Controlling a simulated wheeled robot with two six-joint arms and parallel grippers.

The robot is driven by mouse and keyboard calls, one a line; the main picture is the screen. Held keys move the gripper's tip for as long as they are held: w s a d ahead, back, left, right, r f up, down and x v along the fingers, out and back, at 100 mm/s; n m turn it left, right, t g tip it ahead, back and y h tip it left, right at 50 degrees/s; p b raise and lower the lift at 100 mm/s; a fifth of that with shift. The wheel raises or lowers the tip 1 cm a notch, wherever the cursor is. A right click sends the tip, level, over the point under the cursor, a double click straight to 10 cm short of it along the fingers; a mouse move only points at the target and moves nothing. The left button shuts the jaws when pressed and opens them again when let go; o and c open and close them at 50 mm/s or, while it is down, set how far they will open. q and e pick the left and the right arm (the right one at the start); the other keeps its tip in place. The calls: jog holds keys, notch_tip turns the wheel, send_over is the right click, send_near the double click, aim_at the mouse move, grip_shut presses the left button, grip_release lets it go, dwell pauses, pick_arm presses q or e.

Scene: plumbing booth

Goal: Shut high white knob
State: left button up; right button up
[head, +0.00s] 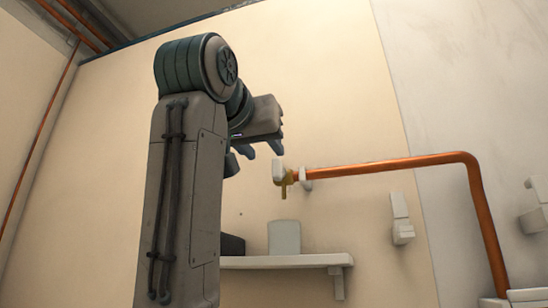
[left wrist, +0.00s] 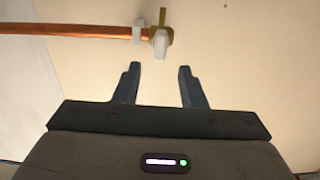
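The white knob (head: 278,170) sits on a brass valve (head: 284,184) at the left end of a copper pipe high on the wall. In the left wrist view the knob (left wrist: 160,44) lies just beyond the fingertips, roughly centred between them. My left gripper (head: 262,150) is up and to the left of the knob in the head view, apart from it. Its two dark fingers (left wrist: 158,68) are spread, with nothing between them. My right gripper is not in either view.
The copper pipe (head: 400,165) runs right from the valve, then bends down. A wall shelf (head: 285,261) below holds a pale cylindrical container (head: 284,237) and a dark object (head: 232,245). A white fixture (head: 401,218) is mounted on the wall to the right.

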aim_at(275, 165)
pick_arm(q)
jog(key=p+x, duration=0.1)
jog(key=x, duration=0.4)
jog(key=shift+f, duration=0.1)
jog(key=shift+w+d+p, duration=0.15)
jog(key=shift+w+p, duration=0.25)
jog(key=shift+w+d, duration=0.2)
jog(key=shift+w, duration=0.5)
jog(key=shift+s, duration=0.15)
jog(key=c, duration=0.8)
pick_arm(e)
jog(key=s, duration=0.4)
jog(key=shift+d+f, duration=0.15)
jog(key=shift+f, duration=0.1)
